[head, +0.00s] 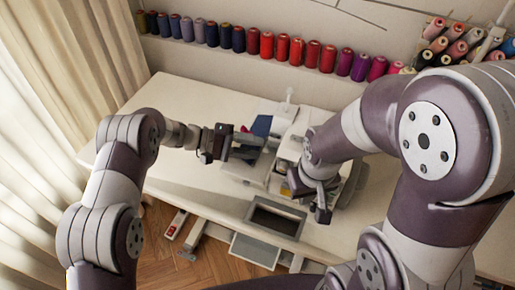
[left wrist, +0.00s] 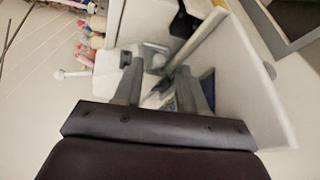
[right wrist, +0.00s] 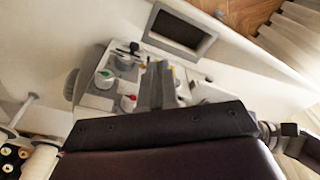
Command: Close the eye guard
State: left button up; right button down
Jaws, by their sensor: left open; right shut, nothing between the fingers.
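A white sewing machine (head: 288,130) stands on the table between my two grippers. In the right wrist view, its face (right wrist: 97,101) shows dials with green and red marks. I cannot clearly pick out the eye guard; the grippers and their small size in view hide that area. My left gripper (head: 258,144) is open at the left side of the machine. In the left wrist view its two fingers (left wrist: 162,78) stand apart, with machine parts behind them. My right gripper (head: 322,208) is shut and empty at the front right of the machine, and its fingers (right wrist: 158,72) are together over it.
The white table (head: 190,100) has free room left of the machine. A rectangular grey-framed opening (head: 274,218) lies at the front edge. Thread spools (head: 267,45) line the back wall ledge. Curtains (head: 35,150) hang on the left. A red switch box (head: 174,224) sits below the table.

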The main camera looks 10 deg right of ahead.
pick_arm(q)
jog(key=b+v, duration=0.1)
jog(key=v, duration=0.9)
jog(key=shift+a, duration=0.4)
jog(key=shift+w, duration=0.1)
